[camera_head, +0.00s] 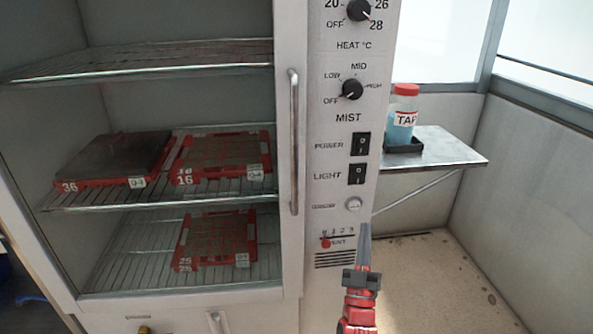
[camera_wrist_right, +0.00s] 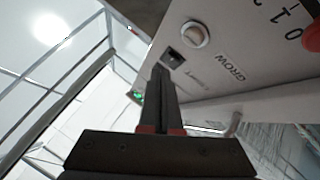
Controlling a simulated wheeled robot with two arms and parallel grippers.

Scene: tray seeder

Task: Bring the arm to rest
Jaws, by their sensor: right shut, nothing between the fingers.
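My right gripper (camera_head: 364,240) is shut and empty in the head view, pointing up in front of the lower part of the cabinet's control panel (camera_head: 330,130). In the right wrist view the closed fingers (camera_wrist_right: 163,95) point towards a small dark square socket (camera_wrist_right: 174,57) below a round pale button (camera_wrist_right: 194,35); I cannot tell whether they touch the panel. A red slider knob (camera_head: 326,243) sits left of the gripper. My left gripper is not in view.
The cabinet holds red trays (camera_head: 215,240) on wire shelves (camera_head: 130,270), behind a vertical handle (camera_head: 293,140). A side shelf (camera_head: 450,150) at right carries a red-capped bottle (camera_head: 403,112) in a dark holder. Walls enclose the right side; the floor (camera_head: 440,280) below the side shelf is clear.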

